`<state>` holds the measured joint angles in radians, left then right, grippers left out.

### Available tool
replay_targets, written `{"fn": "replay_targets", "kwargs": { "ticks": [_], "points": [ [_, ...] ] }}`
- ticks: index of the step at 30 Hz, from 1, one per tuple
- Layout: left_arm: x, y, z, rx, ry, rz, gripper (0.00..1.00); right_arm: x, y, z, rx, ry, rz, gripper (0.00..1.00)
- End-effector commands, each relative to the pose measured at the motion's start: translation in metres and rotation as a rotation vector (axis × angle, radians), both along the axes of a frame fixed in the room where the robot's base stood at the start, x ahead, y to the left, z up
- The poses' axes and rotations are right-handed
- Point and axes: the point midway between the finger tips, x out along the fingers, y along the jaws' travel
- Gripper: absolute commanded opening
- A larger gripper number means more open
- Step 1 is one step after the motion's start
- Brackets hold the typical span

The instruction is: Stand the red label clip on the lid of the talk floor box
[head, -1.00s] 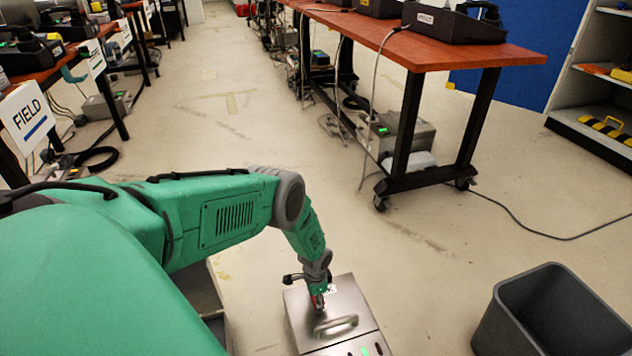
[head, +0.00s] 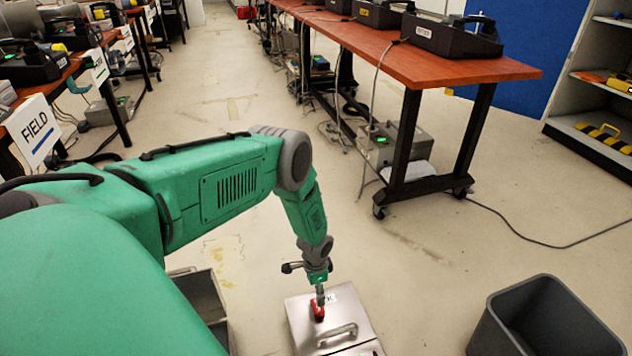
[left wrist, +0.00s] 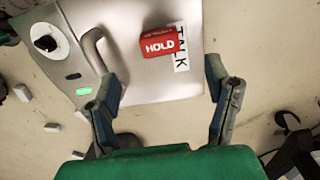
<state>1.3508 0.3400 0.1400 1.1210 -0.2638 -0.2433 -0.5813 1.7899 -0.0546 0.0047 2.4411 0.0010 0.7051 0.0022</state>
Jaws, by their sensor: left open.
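The red label clip (head: 318,310) rests on the silver lid of the talk floor box (head: 302,326) near its back edge. In the left wrist view the clip (left wrist: 157,42) shows the word HOLD and partly covers the white TALK label (left wrist: 181,58). I cannot tell for sure whether it stands fully upright. My left gripper (head: 320,291) is just above the clip. In the wrist view its fingers (left wrist: 161,73) are spread wide, with the clip beyond the gap and nothing held. My right gripper is not in view.
The lid has a raised handle (head: 337,335); a black knob (left wrist: 46,43) and green light (left wrist: 84,91) are beside it. A grey bin (head: 490,325) stands to the right. An open metal box (head: 207,297) is at left. A wheeled table (head: 455,70) stands behind, with clear floor before it.

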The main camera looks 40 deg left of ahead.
Motion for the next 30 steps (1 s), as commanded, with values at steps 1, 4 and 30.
{"fn": "replay_targets", "kwargs": {
  "ticks": [1,4,30],
  "points": [
    [0.0,0.0,0.008,0.0,0.0,0.0,0.71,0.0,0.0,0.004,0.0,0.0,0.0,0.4],
    [-0.001,-0.003,0.013,-0.003,0.0,0.001,0.71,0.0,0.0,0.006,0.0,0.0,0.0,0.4],
    [-0.221,-0.152,0.163,-0.041,-0.033,0.372,0.71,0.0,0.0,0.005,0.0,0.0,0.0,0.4]
  ]
}}
